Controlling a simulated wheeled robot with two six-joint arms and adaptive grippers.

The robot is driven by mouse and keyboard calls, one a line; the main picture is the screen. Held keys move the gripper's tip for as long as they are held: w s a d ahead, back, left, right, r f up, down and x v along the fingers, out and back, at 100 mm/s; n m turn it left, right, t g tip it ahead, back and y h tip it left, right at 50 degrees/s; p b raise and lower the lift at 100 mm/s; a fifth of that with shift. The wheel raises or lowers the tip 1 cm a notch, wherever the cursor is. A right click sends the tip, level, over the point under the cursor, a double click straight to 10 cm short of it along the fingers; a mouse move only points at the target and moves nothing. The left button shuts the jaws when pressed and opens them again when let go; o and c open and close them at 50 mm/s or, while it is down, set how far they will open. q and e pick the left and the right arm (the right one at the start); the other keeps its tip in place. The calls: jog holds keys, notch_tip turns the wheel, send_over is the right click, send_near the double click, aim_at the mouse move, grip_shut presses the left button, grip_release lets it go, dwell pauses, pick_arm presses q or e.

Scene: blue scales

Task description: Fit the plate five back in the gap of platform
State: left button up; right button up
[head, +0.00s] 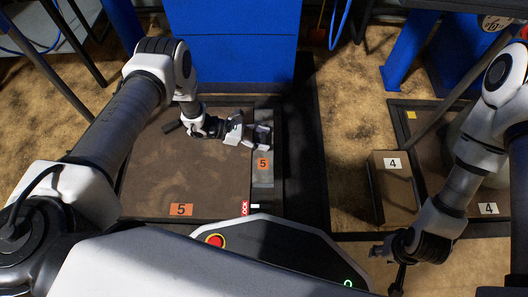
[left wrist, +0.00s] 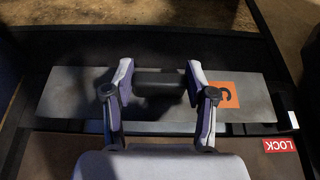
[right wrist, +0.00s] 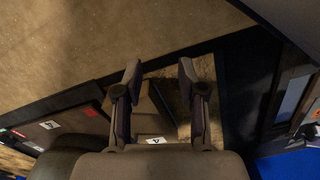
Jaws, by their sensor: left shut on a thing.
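Plate five (head: 262,179) is a long grey plate with an orange "5" label, along the right edge of the brown platform (head: 180,170), which has its own orange "5". My left gripper (head: 255,135) is over the plate's far part. In the left wrist view the plate (left wrist: 70,97) lies lengthwise across the picture, and the gripper (left wrist: 158,66) is shut on its black handle (left wrist: 160,88). Dark strips border the plate; I cannot tell whether it sits fully down in the gap. My right gripper (right wrist: 160,70) is open and empty, away to the right.
A red LOCK label (head: 245,207) is beside the plate's near end. A brown box-like piece marked "4" (head: 393,195) stands to the right, near another platform marked "4" (head: 488,208). A blue cabinet (head: 235,60) stands behind the platform.

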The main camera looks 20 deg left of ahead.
pick_arm(q)
notch_tip(320, 180, down, 8)
jog(key=b, duration=0.4)
jog(key=shift+r, duration=0.3)
jog(key=shift+f, duration=0.1)
pick_arm(e)
jog(key=f, duration=0.2)
jog(key=w+f, duration=0.1)
jog(key=f, duration=0.2)
pick_arm(q)
jog(key=o, duration=0.9)
jog(key=shift+f, duration=0.1)
jog(key=o, duration=0.4)
jog(key=shift+o, duration=0.2)
pick_arm(e)
jog(key=shift+f, duration=0.1)
